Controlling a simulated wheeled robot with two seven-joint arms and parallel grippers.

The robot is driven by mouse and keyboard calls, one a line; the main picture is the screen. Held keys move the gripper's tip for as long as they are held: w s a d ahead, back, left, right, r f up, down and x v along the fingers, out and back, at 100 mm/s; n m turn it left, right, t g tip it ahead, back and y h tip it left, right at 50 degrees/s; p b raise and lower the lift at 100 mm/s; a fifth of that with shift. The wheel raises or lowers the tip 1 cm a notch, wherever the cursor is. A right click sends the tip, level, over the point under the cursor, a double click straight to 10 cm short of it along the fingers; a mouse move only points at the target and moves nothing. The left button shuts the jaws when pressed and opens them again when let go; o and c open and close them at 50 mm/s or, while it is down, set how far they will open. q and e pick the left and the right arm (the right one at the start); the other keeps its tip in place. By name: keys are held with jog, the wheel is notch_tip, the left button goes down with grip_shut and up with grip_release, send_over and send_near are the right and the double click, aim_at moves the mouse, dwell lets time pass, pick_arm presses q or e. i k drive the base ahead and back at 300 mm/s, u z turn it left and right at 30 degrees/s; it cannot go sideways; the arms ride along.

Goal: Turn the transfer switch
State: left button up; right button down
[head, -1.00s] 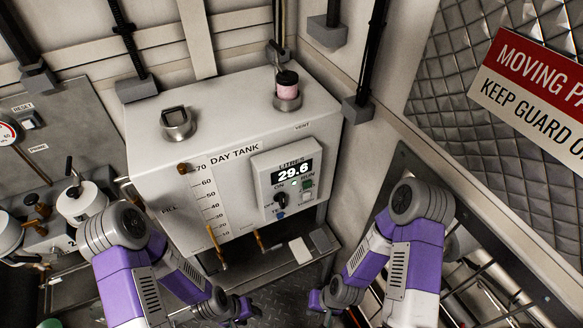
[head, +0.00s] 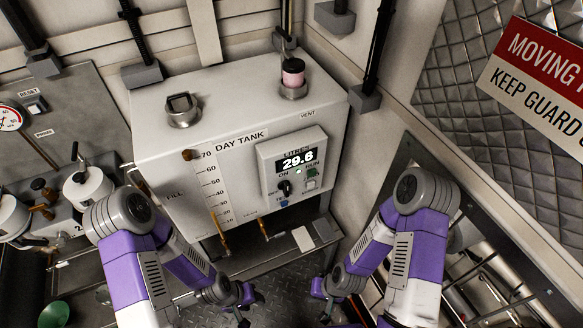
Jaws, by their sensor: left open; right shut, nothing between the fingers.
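The transfer switch is a black knob (head: 285,188) on the light grey control box (head: 264,163) at the right of the day tank's front. ON is printed above it and another label below. The box's display (head: 298,160) reads 29.6. My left gripper (head: 243,308) is open, low in the picture below the tank, apart from the switch. My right gripper (head: 323,305) is shut and empty, low and to the right of the left one, also apart from the switch. Both grippers are small and partly hidden by their own wrists.
The white day tank (head: 180,120) has a level scale and brass cocks below it. Valves and filters (head: 88,185) are at the left, a guarded opening at the right. Space before the box is clear.

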aim_at(283, 185)
jog(key=k, duration=0.5)
jog(key=u, duration=1.05)
jog(key=i, duration=0.65)
jog(key=z, duration=1.05)
